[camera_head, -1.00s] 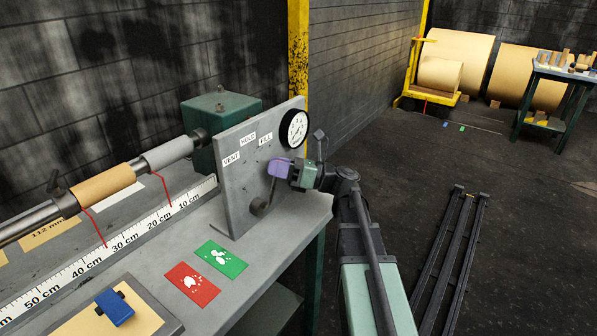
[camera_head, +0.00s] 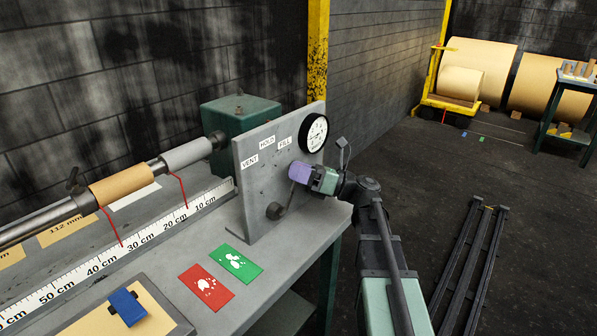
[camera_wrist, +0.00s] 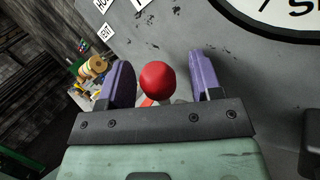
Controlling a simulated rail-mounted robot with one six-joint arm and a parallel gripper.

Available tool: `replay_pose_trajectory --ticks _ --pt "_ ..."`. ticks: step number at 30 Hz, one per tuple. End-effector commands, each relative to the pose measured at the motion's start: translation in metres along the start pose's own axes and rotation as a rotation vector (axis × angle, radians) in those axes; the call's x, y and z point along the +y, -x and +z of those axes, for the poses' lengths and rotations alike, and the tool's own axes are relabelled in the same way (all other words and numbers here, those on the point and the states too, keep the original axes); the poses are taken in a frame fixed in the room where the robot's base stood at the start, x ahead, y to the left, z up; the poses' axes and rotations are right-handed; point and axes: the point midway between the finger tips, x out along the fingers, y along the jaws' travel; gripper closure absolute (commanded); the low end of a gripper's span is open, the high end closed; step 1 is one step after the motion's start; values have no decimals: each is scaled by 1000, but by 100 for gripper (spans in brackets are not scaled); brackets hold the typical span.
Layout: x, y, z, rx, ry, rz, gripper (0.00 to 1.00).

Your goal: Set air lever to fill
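The grey panel (camera_head: 256,187) stands upright on the bench with VENT (camera_head: 250,161), HOLD (camera_head: 267,143) and FILL (camera_head: 285,142) labels along its upper part. The air lever (camera_head: 281,207) rises from a round pivot low on the panel and leans right, toward the FILL side. Its red ball knob (camera_wrist: 157,82) shows in the wrist view but is hidden by my fingers in the head view. My gripper (camera_head: 299,172) is at the lever's upper end. In the wrist view my purple fingers (camera_wrist: 163,84) are apart, one each side of the knob, with narrow visible gaps.
A round dial gauge (camera_head: 314,133) sits at the panel's upper right, close to my gripper. A green card (camera_head: 235,263) and a red card (camera_head: 207,288) lie on the bench in front. A roller with a brown core (camera_head: 121,184) runs left of the panel.

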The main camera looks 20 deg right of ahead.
Motion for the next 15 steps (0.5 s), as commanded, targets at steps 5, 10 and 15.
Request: replay_pose_trajectory --ticks 5,10,15 --pt "-1 6 -1 -1 0 -1 41" --pt "-2 40 -3 -1 2 -3 41" --pt "-2 83 -3 -2 1 -4 41"
